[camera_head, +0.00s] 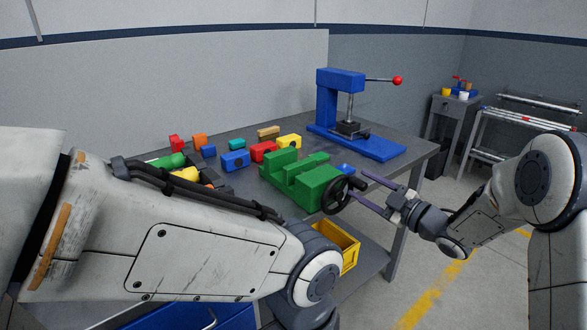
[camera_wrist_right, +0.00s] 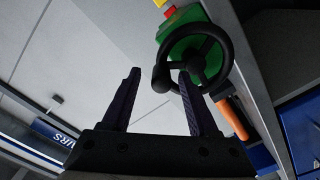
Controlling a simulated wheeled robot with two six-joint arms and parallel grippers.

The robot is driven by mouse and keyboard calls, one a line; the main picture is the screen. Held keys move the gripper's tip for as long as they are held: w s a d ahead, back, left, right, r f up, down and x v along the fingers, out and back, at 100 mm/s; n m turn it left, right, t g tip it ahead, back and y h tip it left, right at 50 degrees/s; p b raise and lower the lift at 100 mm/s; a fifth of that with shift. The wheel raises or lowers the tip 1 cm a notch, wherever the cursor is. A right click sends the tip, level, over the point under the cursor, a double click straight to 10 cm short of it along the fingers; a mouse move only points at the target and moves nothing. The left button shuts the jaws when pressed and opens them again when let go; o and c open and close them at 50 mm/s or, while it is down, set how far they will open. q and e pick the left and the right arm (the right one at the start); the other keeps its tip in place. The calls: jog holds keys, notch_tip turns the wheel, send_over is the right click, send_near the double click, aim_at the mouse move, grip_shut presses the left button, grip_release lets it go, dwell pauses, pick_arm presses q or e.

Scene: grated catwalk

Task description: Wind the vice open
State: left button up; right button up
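The green vice (camera_head: 312,187) sits at the front edge of the grey workbench, with a black handwheel (camera_head: 335,196) on its near right end. The handwheel (camera_wrist_right: 197,58) also shows in the right wrist view, with spokes and a crank knob (camera_wrist_right: 160,77) on its rim. My right gripper (camera_head: 363,190) is at the wheel from the right. Its two dark fingers are apart (camera_wrist_right: 158,76), and the knob appears between their tips, nearer the right finger. I cannot tell whether they touch it. My left arm crosses the foreground; its gripper is out of view.
Coloured blocks (camera_head: 235,159) lie on the workbench left of the vice. A blue press (camera_head: 338,90) with a red-knobbed lever stands behind it. A yellow bin (camera_head: 342,243) is below the bench top. The floor right of the bench is open.

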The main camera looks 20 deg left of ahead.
jog(key=v, duration=0.8)
jog(key=shift+b, duration=0.45)
jog(key=shift+f, duration=0.1)
jog(key=s+f+m+g+h, duration=0.3)
jog(key=s+m+h, duration=0.1)
jog(key=s, duration=0.7)
jog(key=s+a+f+m+g+h, duration=0.15)
jog(key=s+m+g+h, duration=0.3)
jog(key=s, duration=0.75)
jog(key=s+f+m+g+h, duration=0.3)
jog(key=s+m+h, duration=0.15)
jog(key=s, duration=0.65)
notch_tip(320, 180, up, 15)
jog(key=p, duration=1.5)
jog(key=shift+s+d+f+h, duration=0.2)
jog(key=shift+f+h, duration=0.05)
jog(key=shift+h, duration=0.05)
